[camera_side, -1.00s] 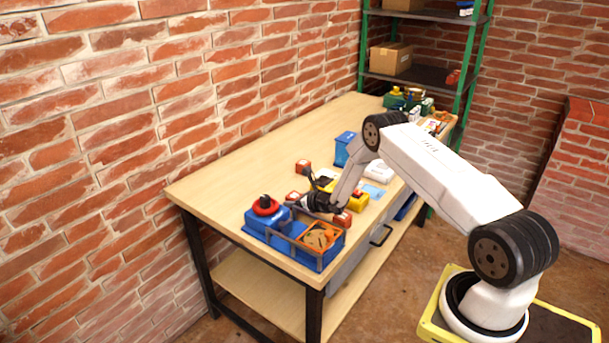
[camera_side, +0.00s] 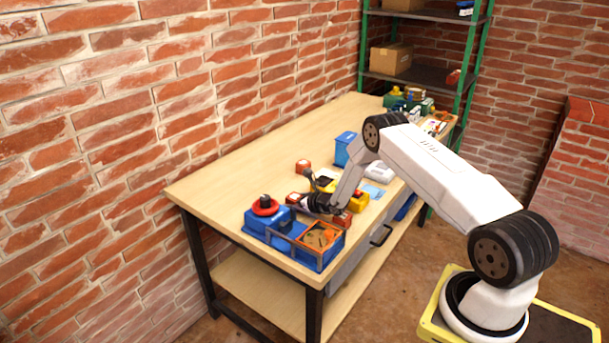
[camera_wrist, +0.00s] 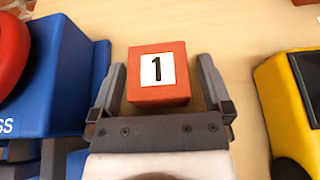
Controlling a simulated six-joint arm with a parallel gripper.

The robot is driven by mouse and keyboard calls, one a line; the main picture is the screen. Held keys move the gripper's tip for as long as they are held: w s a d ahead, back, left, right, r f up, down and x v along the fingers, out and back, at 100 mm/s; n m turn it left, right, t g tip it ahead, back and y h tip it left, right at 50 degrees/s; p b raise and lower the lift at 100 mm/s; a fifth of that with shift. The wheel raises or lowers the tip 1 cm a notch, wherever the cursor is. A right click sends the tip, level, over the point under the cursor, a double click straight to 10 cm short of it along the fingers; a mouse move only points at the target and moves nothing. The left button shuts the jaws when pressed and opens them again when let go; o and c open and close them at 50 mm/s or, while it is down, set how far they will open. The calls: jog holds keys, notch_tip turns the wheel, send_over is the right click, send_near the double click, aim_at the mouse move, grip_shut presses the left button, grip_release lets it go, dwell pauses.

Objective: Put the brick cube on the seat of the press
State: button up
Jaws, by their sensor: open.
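The brick cube (camera_wrist: 158,78) is red with a white label marked 1 on its top. In the wrist view it sits between the two fingers of my gripper (camera_wrist: 161,66), with a gap on both sides. My gripper is open. In the side view the cube (camera_side: 293,197) shows just left of my gripper (camera_side: 309,204), on the bench. The press (camera_side: 265,212) is blue with a red ring on top, near the bench's front left corner. Its blue body (camera_wrist: 68,75) and part of the red ring are at the left of the wrist view. I cannot make out its seat.
A yellow and black device (camera_wrist: 290,95) stands right of the cube. Another red cube (camera_side: 303,166) stands farther back, and a red block (camera_side: 343,218) lies near my gripper. An orange tray (camera_side: 318,236) is beside the press. The left rear bench (camera_side: 235,155) is clear.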

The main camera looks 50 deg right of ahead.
jog(key=shift+v, duration=2.35)
notch_tip(320, 180, up, 5)
jog(key=shift+f, duration=0.1)
jog(key=shift+r, duration=1.1)
jog(key=shift+a, duration=0.1)
